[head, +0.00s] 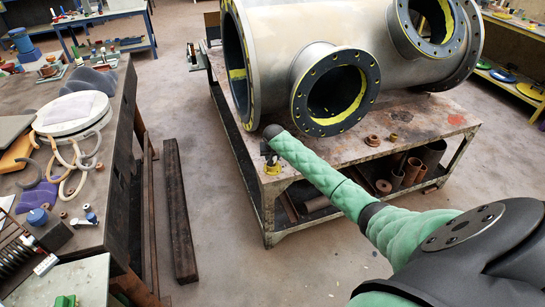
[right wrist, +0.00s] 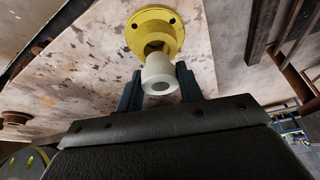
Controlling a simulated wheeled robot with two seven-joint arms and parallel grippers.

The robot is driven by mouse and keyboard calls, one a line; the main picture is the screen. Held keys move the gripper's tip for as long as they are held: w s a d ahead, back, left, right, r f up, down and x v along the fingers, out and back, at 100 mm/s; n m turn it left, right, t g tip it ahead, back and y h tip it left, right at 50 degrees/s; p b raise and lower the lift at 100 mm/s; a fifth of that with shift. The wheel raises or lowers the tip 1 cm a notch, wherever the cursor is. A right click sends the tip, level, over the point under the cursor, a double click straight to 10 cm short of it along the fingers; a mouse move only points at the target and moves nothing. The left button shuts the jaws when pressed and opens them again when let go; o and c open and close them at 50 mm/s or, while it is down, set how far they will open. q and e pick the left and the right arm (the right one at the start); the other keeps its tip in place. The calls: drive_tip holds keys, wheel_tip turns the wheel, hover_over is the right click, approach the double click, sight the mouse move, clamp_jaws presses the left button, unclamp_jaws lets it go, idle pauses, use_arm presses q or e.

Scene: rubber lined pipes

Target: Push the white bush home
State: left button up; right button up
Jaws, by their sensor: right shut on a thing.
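My right gripper (right wrist: 159,84) is shut on the white bush (right wrist: 157,68), a short pale sleeve with a dark hole in its near end. The yellow flanged fitting (right wrist: 154,20) stands directly beyond the bush in the right wrist view, with bolt holes in its rim. The bush overlaps the fitting's neck in this view; I cannot tell how far it sits inside. In the head view my right gripper (head: 269,147) is just above the yellow fitting (head: 272,168) at the bench's near corner. The bush is too small to make out there. My left gripper is not in view.
A large steel pipe body (head: 285,35) with dark-lined flanges lies on the stained bench (head: 430,125), close behind my right gripper. Small brown rings (head: 372,140) lie to the right. A cluttered table (head: 115,150) stands left, with a dark beam (head: 178,210) on the floor between.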

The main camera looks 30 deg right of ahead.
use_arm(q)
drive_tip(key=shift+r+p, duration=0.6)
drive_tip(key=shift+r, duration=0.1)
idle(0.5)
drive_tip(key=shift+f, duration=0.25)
use_arm(e)
drive_tip(key=shift+f, duration=1.05)
drive_tip(key=o, duration=1.1)
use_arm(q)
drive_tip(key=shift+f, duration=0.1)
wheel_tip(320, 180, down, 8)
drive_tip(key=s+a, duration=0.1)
use_arm(e)
drive_tip(key=shift+b+v, duration=0.55)
drive_tip(key=shift+v, duration=0.6)
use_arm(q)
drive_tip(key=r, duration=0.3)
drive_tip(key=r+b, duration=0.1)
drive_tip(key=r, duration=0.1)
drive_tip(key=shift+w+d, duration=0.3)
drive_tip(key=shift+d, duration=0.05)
use_arm(e)
drive_tip(key=v, duration=0.5)
drive_tip(key=shift+s+r, duration=0.15)
drive_tip(key=shift+r, duration=0.05)
